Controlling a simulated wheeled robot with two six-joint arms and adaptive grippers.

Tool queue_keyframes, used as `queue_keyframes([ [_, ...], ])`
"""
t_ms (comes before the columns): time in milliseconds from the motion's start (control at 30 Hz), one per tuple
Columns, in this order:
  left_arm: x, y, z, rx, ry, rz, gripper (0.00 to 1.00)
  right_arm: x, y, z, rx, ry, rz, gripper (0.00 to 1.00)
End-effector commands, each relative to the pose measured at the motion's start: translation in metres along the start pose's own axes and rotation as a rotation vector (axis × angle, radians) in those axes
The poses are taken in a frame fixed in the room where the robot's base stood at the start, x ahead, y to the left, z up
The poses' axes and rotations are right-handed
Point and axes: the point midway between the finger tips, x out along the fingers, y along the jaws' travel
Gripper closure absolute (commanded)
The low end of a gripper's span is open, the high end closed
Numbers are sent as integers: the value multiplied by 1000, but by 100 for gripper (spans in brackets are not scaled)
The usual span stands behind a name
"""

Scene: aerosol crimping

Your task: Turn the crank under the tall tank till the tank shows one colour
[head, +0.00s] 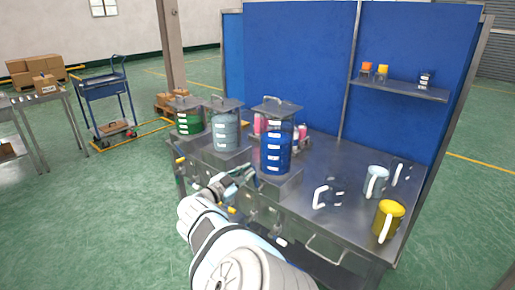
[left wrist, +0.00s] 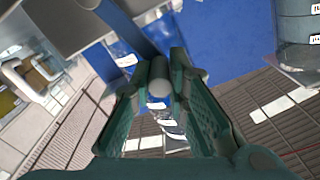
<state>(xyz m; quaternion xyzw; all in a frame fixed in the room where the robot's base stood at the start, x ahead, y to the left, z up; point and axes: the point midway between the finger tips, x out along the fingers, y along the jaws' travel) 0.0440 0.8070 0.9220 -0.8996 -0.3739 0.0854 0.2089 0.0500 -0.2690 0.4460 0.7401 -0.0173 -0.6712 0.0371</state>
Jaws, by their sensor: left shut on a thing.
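Three lidded tanks stand in a row on the steel bench: a green one (head: 188,121), a pale grey-blue one (head: 226,131) and a dark blue one (head: 276,150), which looks tallest. The blue tank's visible liquid looks one dark blue, with white labels down its front. My left gripper (head: 248,174) is low in front of the blue tank's stand. In the left wrist view its teal fingers (left wrist: 160,85) are closed around a small grey rounded piece (left wrist: 158,102), which looks like the crank's knob. The crank arm is mostly hidden. My right gripper is out of view.
Pink containers (head: 261,126) are behind the blue tank. A shelf (head: 401,89) with small items hangs on the blue back panel.

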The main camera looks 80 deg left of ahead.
Motion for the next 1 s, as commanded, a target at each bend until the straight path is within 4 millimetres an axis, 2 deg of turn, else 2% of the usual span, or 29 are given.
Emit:
queue_keyframes([
  [300, -2, 0, 2, 1, -6, 0, 100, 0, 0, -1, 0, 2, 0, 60],
  [333, -2, 0, 3, 1, -6, 0, 83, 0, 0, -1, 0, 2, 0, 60],
  [433, -1, 1, 2, 1, -6, 0, 67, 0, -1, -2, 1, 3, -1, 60],
  [467, -1, 1, 2, 1, -5, 1, 65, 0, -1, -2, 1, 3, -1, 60],
  [1000, 0, 1, 1, 1, -3, 1, 65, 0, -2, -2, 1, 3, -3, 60],
])
